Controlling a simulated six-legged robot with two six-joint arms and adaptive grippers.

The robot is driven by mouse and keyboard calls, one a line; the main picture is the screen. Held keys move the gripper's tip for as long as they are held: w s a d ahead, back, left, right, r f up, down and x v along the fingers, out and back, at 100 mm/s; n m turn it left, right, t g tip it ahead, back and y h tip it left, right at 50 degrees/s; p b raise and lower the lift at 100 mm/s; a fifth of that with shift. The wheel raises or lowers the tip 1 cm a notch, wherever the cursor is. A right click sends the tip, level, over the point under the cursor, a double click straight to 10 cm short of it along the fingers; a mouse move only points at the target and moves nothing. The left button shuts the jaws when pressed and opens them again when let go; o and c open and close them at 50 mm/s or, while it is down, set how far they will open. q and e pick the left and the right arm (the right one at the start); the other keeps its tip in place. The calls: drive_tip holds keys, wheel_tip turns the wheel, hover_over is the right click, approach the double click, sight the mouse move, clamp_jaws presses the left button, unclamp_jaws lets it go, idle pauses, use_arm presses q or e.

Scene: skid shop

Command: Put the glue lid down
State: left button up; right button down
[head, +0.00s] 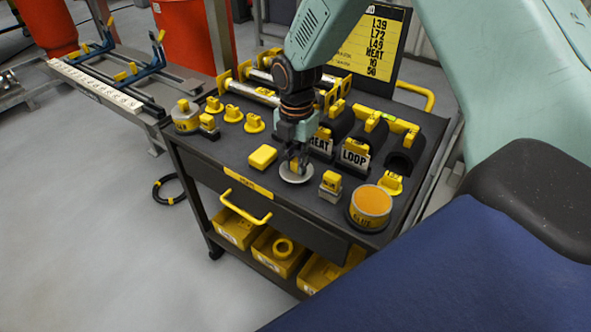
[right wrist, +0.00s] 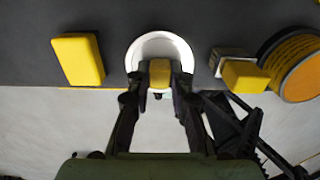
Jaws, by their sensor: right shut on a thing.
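The glue lid is a pale round disc (head: 296,178) with a yellow knob, at the front middle of the black cart top. My right gripper (head: 296,160) comes down from above and is shut on the knob. In the right wrist view the lid (right wrist: 160,46) shows as a white-rimmed disc with its yellow knob between the fingers. I cannot tell whether the lid touches the cart top or is just above it. The glue pot (head: 371,206), open with orange contents, stands to the right, apart from the lid. My left gripper is not in view.
A yellow block (head: 263,157) lies left of the lid; a small yellow-topped block (head: 330,184) stands between lid and pot. Black holders with NEAT and LOOP labels (head: 355,154) stand behind. The cart's front edge, with a yellow handle (head: 245,208), is close.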

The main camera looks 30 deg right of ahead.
sight(296, 171)
wheel_tip(296, 171, down, 3)
drive_tip(key=shift+a+r, duration=0.1)
drive_tip(key=shift+r, duration=0.05)
drive_tip(key=shift+w+f, duration=0.2)
drive_tip(key=shift+f, duration=0.05)
drive_tip(key=shift+s, duration=0.2)
drive_tip(key=c, duration=1.6)
unclamp_jaws()
drive_tip(key=shift+c, duration=0.2)
drive_tip(key=o, duration=0.4)
drive_tip(key=shift+w+f, duration=0.15)
drive_tip(key=shift+o, duration=0.2)
